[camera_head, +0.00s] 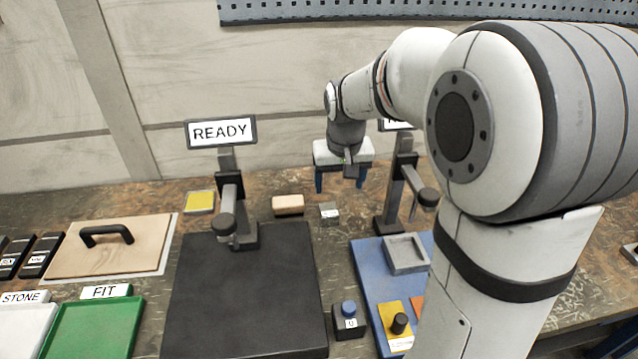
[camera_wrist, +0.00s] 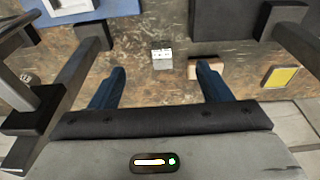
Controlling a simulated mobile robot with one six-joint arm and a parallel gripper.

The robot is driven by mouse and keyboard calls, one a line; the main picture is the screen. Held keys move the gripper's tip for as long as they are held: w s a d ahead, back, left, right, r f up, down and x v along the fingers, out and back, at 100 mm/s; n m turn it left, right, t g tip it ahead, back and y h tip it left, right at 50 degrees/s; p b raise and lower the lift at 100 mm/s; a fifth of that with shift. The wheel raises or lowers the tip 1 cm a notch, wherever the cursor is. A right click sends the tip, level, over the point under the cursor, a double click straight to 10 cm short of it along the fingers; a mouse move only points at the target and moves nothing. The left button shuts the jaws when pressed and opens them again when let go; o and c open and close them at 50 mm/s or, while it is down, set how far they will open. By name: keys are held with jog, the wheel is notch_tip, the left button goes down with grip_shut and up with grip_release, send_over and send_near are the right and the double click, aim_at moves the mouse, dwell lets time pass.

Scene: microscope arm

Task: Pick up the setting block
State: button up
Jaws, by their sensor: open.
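The setting block appears to be the small grey metal block (camera_head: 329,213) on the worn table, between the two stands; its marking is too small to read. It also shows in the wrist view (camera_wrist: 162,58), between and beyond my two blue fingertips. My gripper (camera_head: 341,186) is open and empty, pointing down above the table behind the block, and not touching it. In the wrist view my open gripper (camera_wrist: 161,72) has the right fingertip close to a tan block's outline.
The tan block (camera_head: 288,204) lies just left of the grey block. A stand with a READY sign (camera_head: 221,132) rises at left over a black mat (camera_head: 245,300). Another stand (camera_head: 395,195) is at right, by a blue board (camera_head: 365,270) with a grey tray (camera_head: 406,253).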

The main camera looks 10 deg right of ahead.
jog(key=b, duration=0.3)
send_over(329, 209)
jog(key=shift+g, duration=0.4)
notch_tip(329, 209, down, 13)
jog(key=shift+s+r, duration=0.15)
notch_tip(329, 209, down, 7)
jog(key=shift+f, duration=0.15)
jog(key=shift+c, duration=0.4)
jog(key=shift+w, duration=0.25)
grip_shut()
